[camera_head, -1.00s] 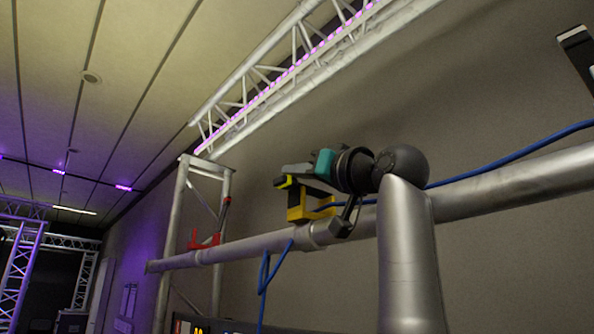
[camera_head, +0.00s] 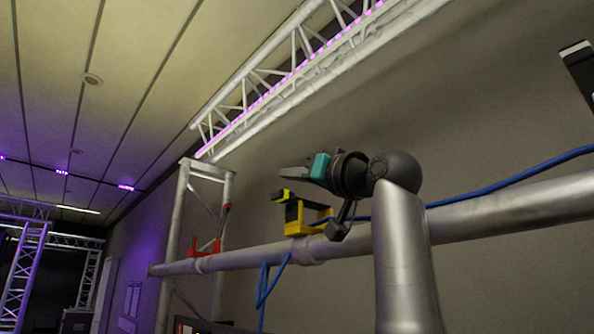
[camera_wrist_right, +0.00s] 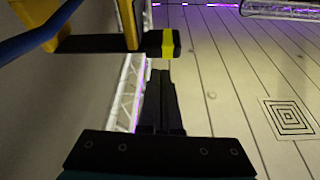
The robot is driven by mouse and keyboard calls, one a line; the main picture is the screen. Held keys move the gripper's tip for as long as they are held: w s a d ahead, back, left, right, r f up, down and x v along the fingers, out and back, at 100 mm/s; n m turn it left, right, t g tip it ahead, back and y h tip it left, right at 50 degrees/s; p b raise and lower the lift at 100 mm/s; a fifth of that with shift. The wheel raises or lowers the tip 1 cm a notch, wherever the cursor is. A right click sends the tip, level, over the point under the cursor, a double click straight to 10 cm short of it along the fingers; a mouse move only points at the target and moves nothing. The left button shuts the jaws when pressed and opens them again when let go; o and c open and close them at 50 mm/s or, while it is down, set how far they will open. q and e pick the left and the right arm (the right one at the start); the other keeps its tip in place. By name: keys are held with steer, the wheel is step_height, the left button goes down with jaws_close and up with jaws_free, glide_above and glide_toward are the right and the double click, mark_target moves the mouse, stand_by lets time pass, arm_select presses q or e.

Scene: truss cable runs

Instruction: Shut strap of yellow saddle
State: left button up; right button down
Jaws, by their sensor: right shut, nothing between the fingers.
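The yellow saddle (camera_head: 310,228) sits on the silver pipe. Its black strap (camera_head: 293,208) with a yellow tip (camera_head: 279,197) lies across the top of the saddle; whether it is latched I cannot tell. In the right wrist view the strap (camera_wrist_right: 100,44) spans the saddle's yellow uprights (camera_wrist_right: 131,25), its yellow tip (camera_wrist_right: 168,43) sticking out. My right gripper (camera_head: 288,172) is shut and empty, just above the strap and apart from it. Its fingers also show in the wrist view (camera_wrist_right: 161,80). My left gripper is not in view.
A blue cable (camera_head: 510,177) runs along the pipe (camera_head: 500,208) to the yellow saddle and hangs in a loop (camera_head: 263,290) left of it. A red saddle (camera_head: 207,247) with its strap standing up (camera_head: 226,218) is farther left. A truss (camera_head: 290,85) runs overhead.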

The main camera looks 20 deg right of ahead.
steer(key=r+b+v, duration=0.1)
steer(key=b+v, duration=0.1)
steer(key=v, duration=0.7)
steer(key=shift+s+d+b, duration=0.35)
steer(key=shift+s, duration=0.1)
steer(key=shift+r, duration=0.1)
